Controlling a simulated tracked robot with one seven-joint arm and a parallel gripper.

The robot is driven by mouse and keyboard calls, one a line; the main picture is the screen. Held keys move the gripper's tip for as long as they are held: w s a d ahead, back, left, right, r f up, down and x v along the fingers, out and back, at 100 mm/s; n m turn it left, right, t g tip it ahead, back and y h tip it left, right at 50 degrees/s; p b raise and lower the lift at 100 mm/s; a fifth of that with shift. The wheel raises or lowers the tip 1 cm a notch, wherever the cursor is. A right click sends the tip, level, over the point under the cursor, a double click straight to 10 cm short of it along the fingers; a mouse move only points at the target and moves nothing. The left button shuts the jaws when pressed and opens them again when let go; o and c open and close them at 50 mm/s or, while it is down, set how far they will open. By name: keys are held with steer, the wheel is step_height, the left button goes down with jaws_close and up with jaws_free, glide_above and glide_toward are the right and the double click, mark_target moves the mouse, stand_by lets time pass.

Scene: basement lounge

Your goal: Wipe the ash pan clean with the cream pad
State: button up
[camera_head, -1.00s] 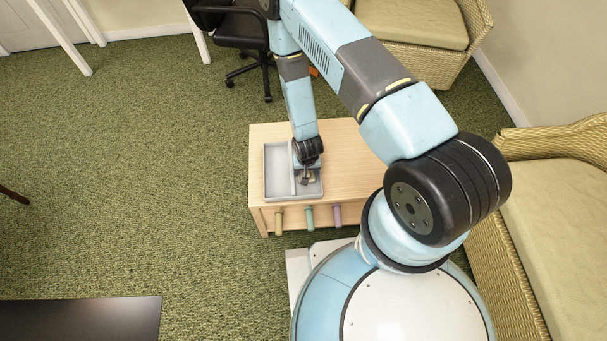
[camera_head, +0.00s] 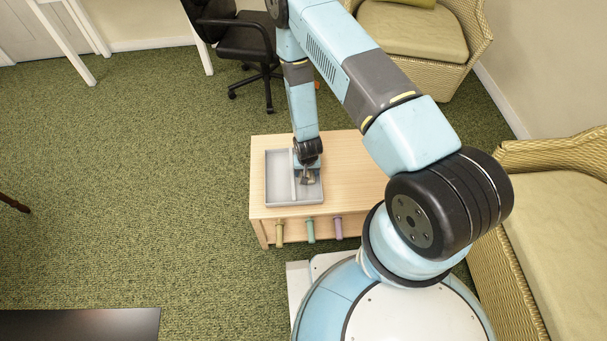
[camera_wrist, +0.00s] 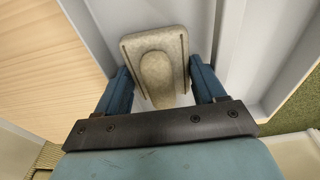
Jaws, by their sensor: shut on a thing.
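The ash pan (camera_head: 279,182) is a grey, shallow tray with a divider, lying on the left part of a small wooden table. Its pale floor and walls also show in the wrist view (camera_wrist: 285,45). My gripper (camera_head: 307,178) points down into the pan's right compartment. In the wrist view its blue fingers (camera_wrist: 163,80) are shut on the cream pad (camera_wrist: 155,45), one on each side. The pad is a rounded block with a raised middle. Its underside is hidden, so I cannot tell whether it touches the pan floor. I cannot make out any ash.
The wooden table (camera_head: 350,177) is bare right of the pan. Green, cream and purple handles (camera_head: 310,230) hang at its front edge. A black office chair (camera_head: 240,40) stands behind it, wicker seats (camera_head: 540,230) at right. Green carpet (camera_head: 160,180) is open at left.

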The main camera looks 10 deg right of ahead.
mark_target(308, 194)
steer(key=shift+w+f, duration=0.1)
steer(key=shift+w, duration=1.3)
steer(key=shift+s, duration=1.95)
steer(key=shift+s+a+f, duration=0.1)
steer(key=shift+s, duration=3.55)
steer(key=shift+w, duration=5.6)
steer(key=shift+s, duration=1.95)
steer(key=shift+s+f, duration=0.15)
steer(key=shift+s, duration=3.5)
